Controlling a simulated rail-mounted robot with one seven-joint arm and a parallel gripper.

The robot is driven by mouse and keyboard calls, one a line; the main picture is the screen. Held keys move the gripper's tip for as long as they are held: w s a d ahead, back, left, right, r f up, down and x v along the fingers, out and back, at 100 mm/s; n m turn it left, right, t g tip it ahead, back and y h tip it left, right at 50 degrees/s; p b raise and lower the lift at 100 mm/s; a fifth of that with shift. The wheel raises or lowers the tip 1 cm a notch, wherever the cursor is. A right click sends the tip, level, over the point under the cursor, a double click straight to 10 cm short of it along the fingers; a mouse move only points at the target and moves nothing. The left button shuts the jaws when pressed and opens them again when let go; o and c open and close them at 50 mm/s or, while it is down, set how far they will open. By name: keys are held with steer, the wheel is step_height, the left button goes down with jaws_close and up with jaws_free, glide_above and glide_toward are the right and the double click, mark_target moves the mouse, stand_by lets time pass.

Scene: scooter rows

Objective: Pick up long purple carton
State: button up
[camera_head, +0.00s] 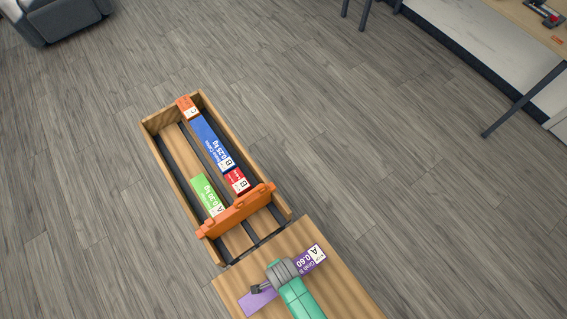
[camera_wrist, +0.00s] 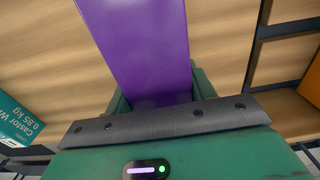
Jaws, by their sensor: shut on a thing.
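The long purple carton (camera_head: 311,258) has a white end label with an "A" and "0.60". In the head view it lies across the wooden board, and my arm covers its middle. Its plain lower-left end also shows. My gripper (camera_head: 278,281) is shut around its middle. In the wrist view the purple carton (camera_wrist: 140,45) runs up out of the frame from between the green fingers of my gripper (camera_wrist: 160,97). I cannot tell whether the carton touches the wood below it.
A long wooden tray (camera_head: 160,173) beyond the board holds a blue carton (camera_head: 212,142), a green carton (camera_head: 206,192), a red box (camera_head: 238,181) and an orange box (camera_head: 187,107). An orange bar (camera_head: 237,211) crosses it. A teal carton (camera_wrist: 15,120) sits left in the wrist view.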

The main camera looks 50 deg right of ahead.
steer(key=s+a, duration=0.1)
steer(key=s, duration=0.4)
steer(key=s+a+r, duration=0.1)
steer(key=s, duration=0.4)
steer(key=s+a, duration=0.1)
steer(key=s, duration=0.4)
steer(key=shift+s+a+r, duration=0.25)
steer(key=shift+a, duration=0.1)
